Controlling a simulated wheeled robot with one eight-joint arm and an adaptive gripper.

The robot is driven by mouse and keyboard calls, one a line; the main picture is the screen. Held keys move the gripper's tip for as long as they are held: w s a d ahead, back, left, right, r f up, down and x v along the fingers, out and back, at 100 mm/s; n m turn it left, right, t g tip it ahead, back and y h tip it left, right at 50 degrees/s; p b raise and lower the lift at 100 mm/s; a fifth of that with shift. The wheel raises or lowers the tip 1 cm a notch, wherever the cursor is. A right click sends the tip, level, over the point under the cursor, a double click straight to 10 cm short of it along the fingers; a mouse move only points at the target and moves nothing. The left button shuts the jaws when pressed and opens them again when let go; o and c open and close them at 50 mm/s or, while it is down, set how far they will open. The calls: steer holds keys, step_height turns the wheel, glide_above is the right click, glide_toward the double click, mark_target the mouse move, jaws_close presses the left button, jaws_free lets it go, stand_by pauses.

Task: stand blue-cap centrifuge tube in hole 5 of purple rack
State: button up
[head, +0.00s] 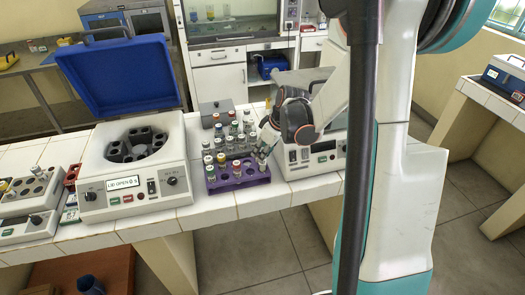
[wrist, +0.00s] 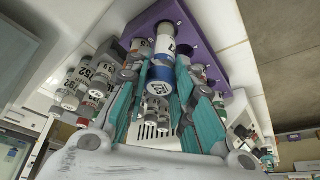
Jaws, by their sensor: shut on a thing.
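In the wrist view a bare part of the rack (wrist: 207,62) shows beyond the fingers. My gripper (head: 264,150) is at the right end of the rack. It is shut on the blue-cap centrifuge tube (wrist: 162,62), which lies between the two teal fingers (wrist: 160,88). The tube's far end meets the rack in the wrist view; I cannot tell whether it is inside a hole or just over it. The hole numbers are too small to read surely.
An open centrifuge (head: 135,180) with a raised blue lid stands left of the rack. A second white machine (head: 318,155) is close on the right. More capped tubes (wrist: 75,88) stand behind the rack. A grey box (head: 222,112) is farther back.

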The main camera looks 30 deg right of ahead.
stand_by(0.3)
steer(key=shift+f+b, duration=0.55)
steer(key=o, duration=1)
steer(key=shift+o, duration=0.4)
steer(key=shift+o, duration=1.4)
steer(key=shift+r+p, duration=2.55)
steer(key=shift+r, duration=1.25)
